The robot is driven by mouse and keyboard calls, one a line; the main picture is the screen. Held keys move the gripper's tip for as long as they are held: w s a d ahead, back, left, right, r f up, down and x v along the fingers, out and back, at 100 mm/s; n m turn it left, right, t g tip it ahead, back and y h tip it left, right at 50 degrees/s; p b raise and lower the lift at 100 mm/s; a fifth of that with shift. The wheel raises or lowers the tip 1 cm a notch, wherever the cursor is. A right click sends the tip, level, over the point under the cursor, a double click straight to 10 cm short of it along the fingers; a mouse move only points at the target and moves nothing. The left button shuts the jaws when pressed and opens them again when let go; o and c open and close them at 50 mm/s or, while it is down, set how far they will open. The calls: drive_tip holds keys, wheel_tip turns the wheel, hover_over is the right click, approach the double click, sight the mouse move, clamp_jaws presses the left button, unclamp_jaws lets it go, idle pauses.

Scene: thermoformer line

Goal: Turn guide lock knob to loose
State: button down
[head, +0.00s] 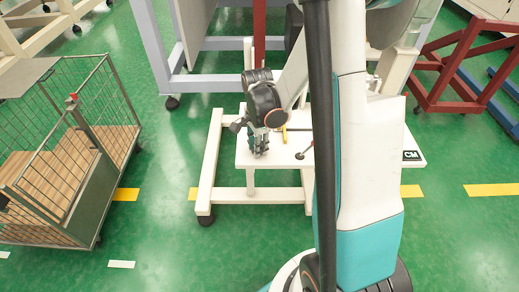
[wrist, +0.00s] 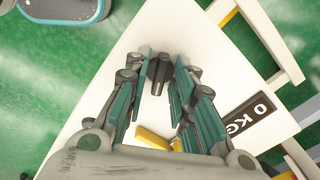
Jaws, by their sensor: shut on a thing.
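The guide lock knob (wrist: 157,75) is a dark, ridged knob on a white panel (wrist: 100,85). In the wrist view my gripper (wrist: 161,66) has its teal-lined fingers on either side of it, shut on the knob. In the head view my gripper (head: 260,150) points down at the left part of the white table (head: 270,162), and the knob is hidden there by the fingers. The knob's loose or locked setting cannot be read.
A dark lever with a round end (head: 301,155) stands on the table right of my gripper. A yellow piece (wrist: 153,138) lies near the fingers. A wire cart (head: 70,165) stands left, with green floor between.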

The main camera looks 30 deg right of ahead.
idle(0.3)
drive_tip(key=shift+n+b, duration=0.3)
drive_tip(key=shift+n, duration=1.1)
drive_tip(key=shift+n, duration=1.4)
drive_tip(key=shift+b, duration=0.35)
drive_tip(key=shift+n, duration=1.4)
drive_tip(key=shift+n+b, duration=0.4)
drive_tip(key=shift+n, duration=1)
